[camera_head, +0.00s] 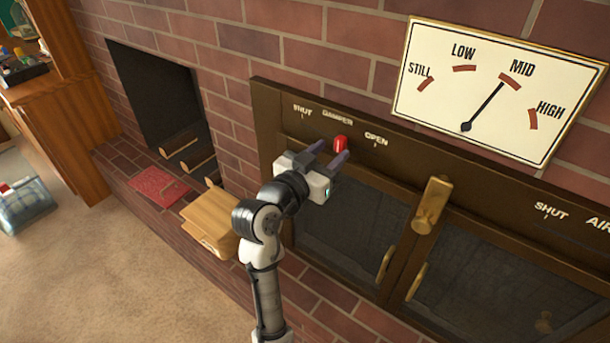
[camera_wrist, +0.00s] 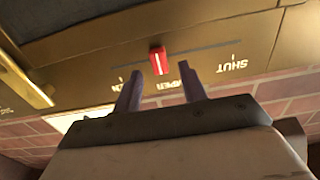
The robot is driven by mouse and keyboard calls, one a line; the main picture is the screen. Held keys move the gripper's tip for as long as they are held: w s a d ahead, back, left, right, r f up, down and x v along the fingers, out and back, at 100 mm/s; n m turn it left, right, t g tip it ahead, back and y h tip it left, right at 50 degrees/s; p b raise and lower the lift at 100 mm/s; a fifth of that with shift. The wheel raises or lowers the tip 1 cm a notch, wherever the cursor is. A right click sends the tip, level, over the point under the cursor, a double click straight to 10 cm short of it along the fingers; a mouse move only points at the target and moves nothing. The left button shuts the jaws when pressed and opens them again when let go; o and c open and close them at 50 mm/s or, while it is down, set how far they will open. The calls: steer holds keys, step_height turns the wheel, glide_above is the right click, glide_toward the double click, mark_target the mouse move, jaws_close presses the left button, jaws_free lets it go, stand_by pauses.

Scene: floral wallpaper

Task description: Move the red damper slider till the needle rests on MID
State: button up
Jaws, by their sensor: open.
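The red damper slider (camera_head: 341,143) sits on the dark brown stove front, between the SHUT and OPEN labels and a little nearer OPEN. In the wrist view the red slider (camera_wrist: 158,61) stands in its slot, just beyond the fingertips and between them. My gripper (camera_head: 329,152) is open in front of the slider, with a finger on either side, and does not hold it. The white gauge (camera_head: 485,120) hangs on the brick wall at upper right, marked STILL, LOW, MID and HIGH. Its black needle (camera_head: 484,107) points at the MID mark, towards that mark's left part.
A brass handle (camera_head: 432,205) stands out from the stove front to the right of my gripper. A second slot labelled SHUT and AIR is at far right. A wooden block (camera_head: 209,221) and a red mat (camera_head: 158,186) lie on the brick hearth at left.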

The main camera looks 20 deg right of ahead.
steer(key=p+v, duration=0.4)
steer(key=v, duration=0.7)
stand_by(0.3)
